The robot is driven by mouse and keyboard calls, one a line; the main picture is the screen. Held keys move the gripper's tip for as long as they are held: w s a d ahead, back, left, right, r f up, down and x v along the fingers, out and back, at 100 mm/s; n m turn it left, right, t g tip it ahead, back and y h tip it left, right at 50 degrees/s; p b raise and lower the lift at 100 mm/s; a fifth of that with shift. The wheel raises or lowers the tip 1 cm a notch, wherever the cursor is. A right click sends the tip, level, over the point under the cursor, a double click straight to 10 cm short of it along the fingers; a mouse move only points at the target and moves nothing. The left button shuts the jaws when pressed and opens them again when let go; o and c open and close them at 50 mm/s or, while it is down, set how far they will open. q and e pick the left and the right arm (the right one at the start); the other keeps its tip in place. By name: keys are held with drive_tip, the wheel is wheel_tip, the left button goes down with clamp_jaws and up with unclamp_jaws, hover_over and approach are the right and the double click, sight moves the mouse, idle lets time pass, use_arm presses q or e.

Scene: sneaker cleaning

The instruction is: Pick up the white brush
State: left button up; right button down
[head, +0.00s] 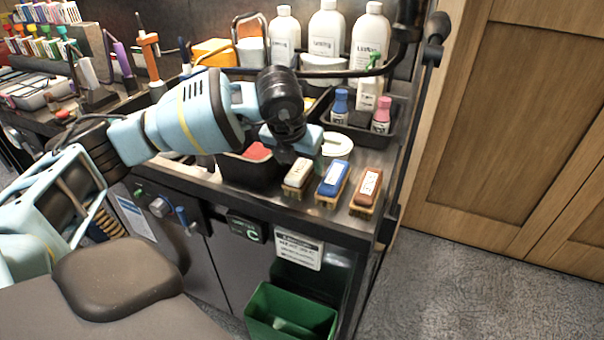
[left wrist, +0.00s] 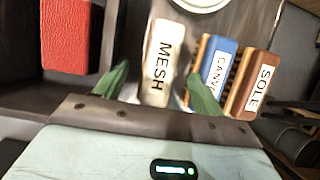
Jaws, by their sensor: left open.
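The white brush (head: 298,174) lies on the counter as the leftmost of three brushes in the head view. In the left wrist view the white brush (left wrist: 160,62) is labelled MESH and lies between the green fingertips of my left gripper (left wrist: 158,88). The left gripper (head: 300,148) is open, one finger on each side of the brush. I cannot tell whether the fingers touch it. The right gripper is not in view.
The blue brush (head: 333,178) and brown brush (head: 367,188) stand close to its right. A dark bin with a red block (left wrist: 72,35) is to its left. Bottles (head: 370,40) stand behind, and a green bin (head: 290,312) is below the counter.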

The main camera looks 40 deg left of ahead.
use_arm(q)
drive_tip(key=shift+x, duration=1.2)
drive_tip(key=shift+f, duration=0.25)
drive_tip(key=c, duration=1.1)
